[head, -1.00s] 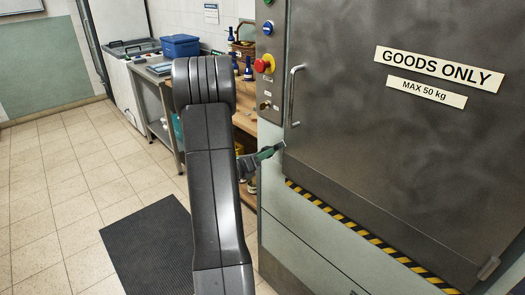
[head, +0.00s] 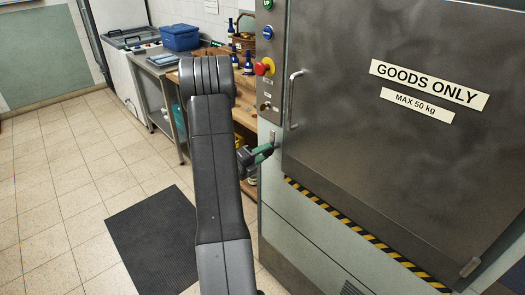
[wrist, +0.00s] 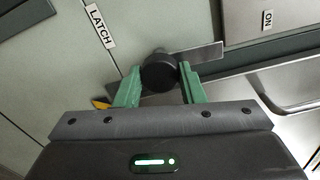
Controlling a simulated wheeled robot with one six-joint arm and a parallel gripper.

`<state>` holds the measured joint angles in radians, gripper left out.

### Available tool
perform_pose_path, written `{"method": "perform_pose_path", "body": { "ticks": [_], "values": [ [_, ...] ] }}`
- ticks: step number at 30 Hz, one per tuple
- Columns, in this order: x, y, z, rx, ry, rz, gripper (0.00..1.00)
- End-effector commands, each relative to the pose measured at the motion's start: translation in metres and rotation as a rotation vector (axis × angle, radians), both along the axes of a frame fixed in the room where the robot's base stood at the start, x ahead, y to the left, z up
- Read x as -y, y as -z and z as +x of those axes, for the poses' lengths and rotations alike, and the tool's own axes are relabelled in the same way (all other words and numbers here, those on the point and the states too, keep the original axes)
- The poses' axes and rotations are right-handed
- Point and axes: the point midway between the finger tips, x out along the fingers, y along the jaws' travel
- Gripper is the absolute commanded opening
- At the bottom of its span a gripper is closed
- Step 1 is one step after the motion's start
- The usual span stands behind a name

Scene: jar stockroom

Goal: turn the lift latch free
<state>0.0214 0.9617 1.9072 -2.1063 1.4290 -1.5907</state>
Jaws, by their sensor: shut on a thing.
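The lift latch shows in the wrist view as a round black knob (wrist: 159,75) on a flat metal bar (wrist: 203,54), against a pale green panel with a "LATCH" label (wrist: 100,26). My gripper (wrist: 159,70) has its two green fingers on either side of the knob, shut on it. In the head view my gripper (head: 268,150) reaches the panel just left of the steel lift door (head: 385,150), below the handle. The latch is mostly hidden there by the fingers. The bar looks tilted in the wrist view, but its true angle is hard to tell.
The door carries a "GOODS ONLY" sign (head: 430,84) and an upright handle (head: 291,98). A red stop button (head: 263,67) sits on the panel above my gripper. Shelves with bottles and a blue box (head: 180,37) stand behind. A dark mat (head: 152,240) lies on clear floor at left.

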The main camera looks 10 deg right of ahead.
Motion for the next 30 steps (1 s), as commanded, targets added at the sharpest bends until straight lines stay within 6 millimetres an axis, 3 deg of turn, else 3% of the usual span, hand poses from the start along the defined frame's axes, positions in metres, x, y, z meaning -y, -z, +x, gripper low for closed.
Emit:
{"method": "perform_pose_path", "body": {
  "ticks": [20, 21, 23, 30],
  "values": [
    [-0.0006, 0.0004, 0.0004, -0.048, -0.002, -0.029, 0.0],
    [-0.0006, 0.0004, 0.0004, -0.048, -0.002, -0.029, 0.44],
    [-0.0006, 0.0004, 0.0004, -0.048, -0.002, -0.029, 0.55],
    [-0.0003, 0.0002, 0.0003, -0.047, -0.001, -0.028, 0.58]
  ]
}}
